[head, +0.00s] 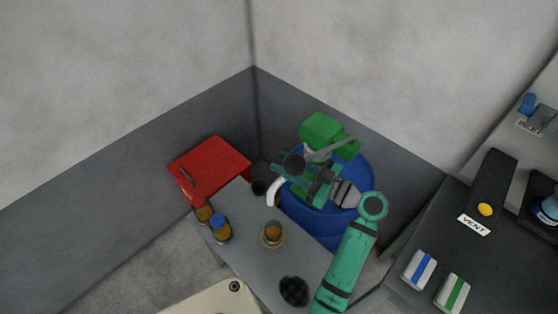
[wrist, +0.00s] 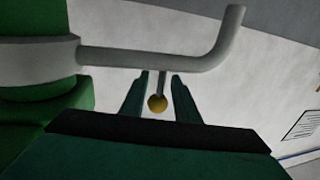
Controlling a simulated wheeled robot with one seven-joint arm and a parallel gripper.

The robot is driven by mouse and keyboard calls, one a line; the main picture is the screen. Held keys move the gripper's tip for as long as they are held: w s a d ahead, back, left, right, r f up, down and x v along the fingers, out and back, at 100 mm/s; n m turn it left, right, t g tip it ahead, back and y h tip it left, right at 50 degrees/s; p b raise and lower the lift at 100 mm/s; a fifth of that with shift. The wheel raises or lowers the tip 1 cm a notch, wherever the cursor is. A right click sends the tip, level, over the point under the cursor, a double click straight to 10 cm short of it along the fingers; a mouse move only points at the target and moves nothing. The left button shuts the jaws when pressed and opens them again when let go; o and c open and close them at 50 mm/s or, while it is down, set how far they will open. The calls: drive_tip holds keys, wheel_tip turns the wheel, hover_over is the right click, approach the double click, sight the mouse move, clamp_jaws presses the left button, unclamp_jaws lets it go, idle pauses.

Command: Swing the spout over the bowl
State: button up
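A blue drum (head: 355,172) with a green pump body (head: 322,130) on top stands in the corner. In the wrist view, a grey bent pipe, the spout (wrist: 150,58), runs right from the green body (wrist: 38,85) and bends upward in the picture. A thin rod with a brass ball (wrist: 157,104) projects from it. My gripper (wrist: 160,88) is open, with a finger on each side of the rod and visible gaps. In the head view, a pale curved spout end (head: 274,190) shows beside my gripper; the rest is hidden. A small amber-filled bowl or cup (head: 273,231) stands on the grey table.
The grey table (head: 245,205) also holds amber jars with blue (head: 220,228) and orange (head: 203,212) lids, and a black round item (head: 294,291). A red box (head: 210,165) is behind at left. A dark console (head: 420,240) with a VENT label stands at right.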

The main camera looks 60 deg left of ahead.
drive_tip(key=v, duration=0.8)
drive_tip(key=shift+r, duration=0.1)
